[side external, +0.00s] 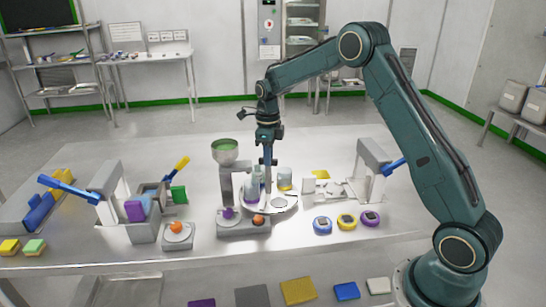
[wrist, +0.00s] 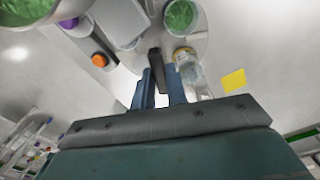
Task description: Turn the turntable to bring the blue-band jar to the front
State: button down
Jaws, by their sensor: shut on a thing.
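The round pale turntable (side external: 283,207) stands near the middle of the table; its disc also shows in the wrist view (wrist: 215,45). A yellow-band jar (side external: 285,180) stands on it, and a clear jar with a yellow band (wrist: 188,66) is right of my fingers in the wrist view. A purple-band jar (side external: 251,195) stands at the turntable's left. A jar with green contents (wrist: 180,17) is at the wrist view's top. I cannot make out a blue band clearly. My gripper (side external: 268,162) points down among the jars, its fingers (wrist: 160,78) shut on a dark post (wrist: 155,60).
A stand with a green-filled bowl (side external: 225,151) is close left of the turntable. A lever press (side external: 374,165) stands farther right.

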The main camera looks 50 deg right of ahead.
jog(key=shift+r+m, duration=0.1)
jog(key=shift+m, duration=2.9)
jog(key=c, duration=1.4)
grip_release()
jog(key=shift+r, duration=0.1)
notch_tip(320, 180, up, 14)
jog(key=shift+f, duration=0.2)
